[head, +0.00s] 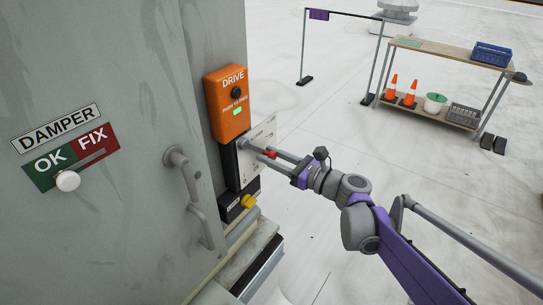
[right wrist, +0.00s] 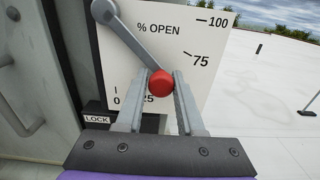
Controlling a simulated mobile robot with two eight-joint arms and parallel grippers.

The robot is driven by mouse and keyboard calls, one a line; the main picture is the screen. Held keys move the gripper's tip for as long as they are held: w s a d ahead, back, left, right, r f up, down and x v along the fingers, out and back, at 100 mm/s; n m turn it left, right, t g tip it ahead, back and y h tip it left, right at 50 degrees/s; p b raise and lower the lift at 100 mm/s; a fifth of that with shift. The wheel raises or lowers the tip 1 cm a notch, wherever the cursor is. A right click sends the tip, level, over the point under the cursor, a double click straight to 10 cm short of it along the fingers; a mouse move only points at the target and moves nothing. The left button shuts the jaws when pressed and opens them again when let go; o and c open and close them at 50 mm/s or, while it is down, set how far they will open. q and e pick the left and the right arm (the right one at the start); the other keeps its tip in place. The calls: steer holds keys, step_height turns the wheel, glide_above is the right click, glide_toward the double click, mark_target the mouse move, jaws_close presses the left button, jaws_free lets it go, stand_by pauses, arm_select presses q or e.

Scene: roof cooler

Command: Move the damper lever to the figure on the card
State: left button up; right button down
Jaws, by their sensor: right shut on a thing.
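The damper lever (right wrist: 128,40) is a grey bar with a red knob (right wrist: 160,84), turning on a pivot at the top left of a white "% OPEN" scale plate (right wrist: 205,40). The plate also shows in the head view (head: 264,133). The lever slants down and right, its knob between the 25 and 75 marks. Any mark behind the knob is hidden. My right gripper (head: 270,155) is shut on the red knob, one finger on each side. I see no card with a figure on it. My left gripper is not in view.
An orange DRIVE box (head: 226,115) sits above the plate and a black LOCK box with a yellow knob (head: 249,201) below. The grey cabinet door has handles (head: 182,172) and a DAMPER OK/FIX slider (head: 68,181). A bench (head: 450,58) stands far off on open roof.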

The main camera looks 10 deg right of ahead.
mark_target(264, 137)
steer(key=shift+r, duration=0.1)
stand_by(0.4)
steer(key=r+n+p, duration=0.1)
steer(key=w+d+r+n+p, duration=0.1)
steer(key=n, duration=0.1)
steer(key=shift+w+d+r, duration=0.15)
steer(key=shift+w+r, duration=0.05)
steer(key=shift+r, duration=0.15)
steer(key=shift+w+d+r+n, duration=0.15)
steer(key=shift+r+n, duration=0.1)
steer(key=shift+n, duration=0.45)
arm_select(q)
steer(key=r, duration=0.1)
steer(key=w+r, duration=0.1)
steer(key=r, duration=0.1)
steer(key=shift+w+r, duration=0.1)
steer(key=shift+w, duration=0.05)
arm_select(e)
steer(key=shift+f, duration=0.1)
steer(key=c, duration=0.6)
jaws_free()
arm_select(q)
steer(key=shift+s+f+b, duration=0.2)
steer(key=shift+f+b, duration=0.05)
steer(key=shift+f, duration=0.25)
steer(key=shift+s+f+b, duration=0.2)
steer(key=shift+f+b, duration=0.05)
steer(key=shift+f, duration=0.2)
arm_select(e)
steer(key=v, duration=1.1)
